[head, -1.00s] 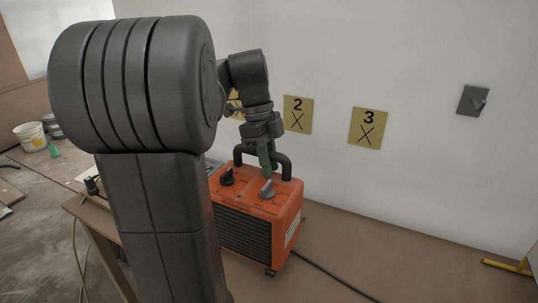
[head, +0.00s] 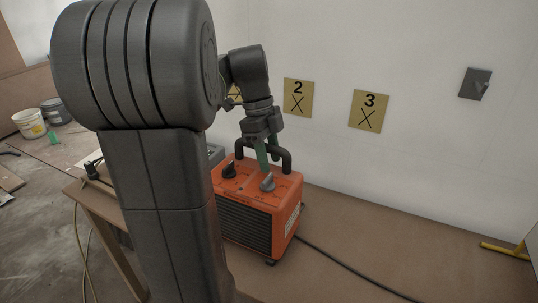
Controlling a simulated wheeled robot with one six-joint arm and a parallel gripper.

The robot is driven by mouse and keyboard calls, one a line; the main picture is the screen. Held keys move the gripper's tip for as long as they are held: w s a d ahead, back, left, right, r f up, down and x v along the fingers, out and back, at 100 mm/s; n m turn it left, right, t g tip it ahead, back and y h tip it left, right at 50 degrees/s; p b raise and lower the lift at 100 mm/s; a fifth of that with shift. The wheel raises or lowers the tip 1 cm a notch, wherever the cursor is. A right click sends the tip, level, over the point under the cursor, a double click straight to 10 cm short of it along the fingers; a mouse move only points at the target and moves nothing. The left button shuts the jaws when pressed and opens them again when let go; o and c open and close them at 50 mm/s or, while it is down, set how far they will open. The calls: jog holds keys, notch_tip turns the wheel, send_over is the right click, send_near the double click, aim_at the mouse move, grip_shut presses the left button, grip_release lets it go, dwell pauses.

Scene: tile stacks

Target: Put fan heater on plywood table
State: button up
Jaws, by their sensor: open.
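The fan heater (head: 247,228) is an orange box with a dark front grille, two knobs on top and a black carrying handle (head: 285,160). It stands upright on the brown plywood table (head: 345,250), partly hidden on the left by my arm. My gripper (head: 262,158), with green fingers, points down at the handle just above the heater's top. The fingers are open and at the handle bar; I cannot tell whether they touch it.
Yellow plates marked 2 (head: 298,97) and 3 (head: 369,111) hang on the white wall behind. A dark cable (head: 350,268) runs right from the heater. A yellow tool (head: 505,250) lies at the far right. A grey object (head: 216,154) sits behind the heater. The table's right part is mostly clear.

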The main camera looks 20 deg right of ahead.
jog(key=p+v, duration=0.1)
jog(key=v, duration=1.1)
jog(key=shift+p, duration=0.35)
jog(key=shift+o, duration=0.5)
dwell(1.0)
